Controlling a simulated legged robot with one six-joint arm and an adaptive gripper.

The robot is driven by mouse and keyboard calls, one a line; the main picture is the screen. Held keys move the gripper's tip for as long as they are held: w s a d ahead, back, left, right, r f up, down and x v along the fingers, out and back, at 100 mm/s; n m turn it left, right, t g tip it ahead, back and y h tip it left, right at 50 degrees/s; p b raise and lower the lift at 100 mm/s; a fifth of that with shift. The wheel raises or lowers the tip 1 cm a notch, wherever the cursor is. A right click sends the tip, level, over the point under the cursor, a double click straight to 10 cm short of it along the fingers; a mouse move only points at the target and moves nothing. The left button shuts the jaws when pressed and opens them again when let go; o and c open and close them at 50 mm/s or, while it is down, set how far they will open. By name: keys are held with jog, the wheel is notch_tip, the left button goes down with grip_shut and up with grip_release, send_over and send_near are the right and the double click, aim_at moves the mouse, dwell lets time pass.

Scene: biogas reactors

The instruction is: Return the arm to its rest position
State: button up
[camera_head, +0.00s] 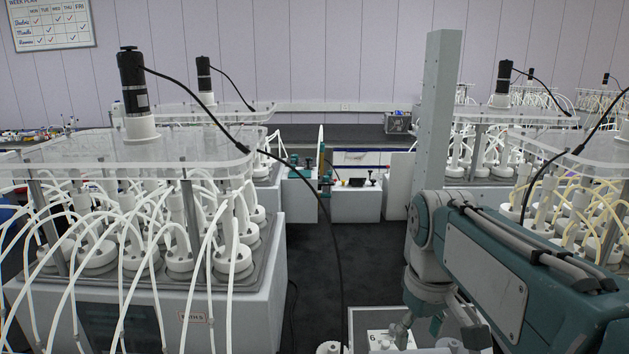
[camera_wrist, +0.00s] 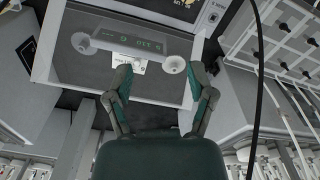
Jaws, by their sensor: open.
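My arm (camera_head: 490,270) comes in from the right in the head view and bends down to a tray at the bottom edge. My gripper (camera_wrist: 162,85) is open, with its two dark green fingers spread and nothing between them. In the head view its end is small and partly hidden at the bottom, over the tray. In the wrist view the fingers point toward a grey tray (camera_wrist: 150,88) with a white label card (camera_wrist: 128,62) and two white round pieces (camera_wrist: 175,64) in it. The fingers appear apart from these pieces.
A reactor bench (camera_head: 240,300) with white bottles, tubes and a clear top stands at the left. More reactors (camera_head: 575,205) stand at the right. A black cable (camera_head: 330,215) hangs across the middle. A green-digit display (camera_wrist: 130,45) faces the wrist.

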jog(key=s+f+m+t, duration=0.4)
jog(key=s+f+t, duration=0.1)
jog(key=s, duration=0.6)
jog(key=shift+s+f, duration=0.25)
jog(key=shift+f, duration=0.05)
jog(key=shift+a, duration=0.1)
dwell(1.9)
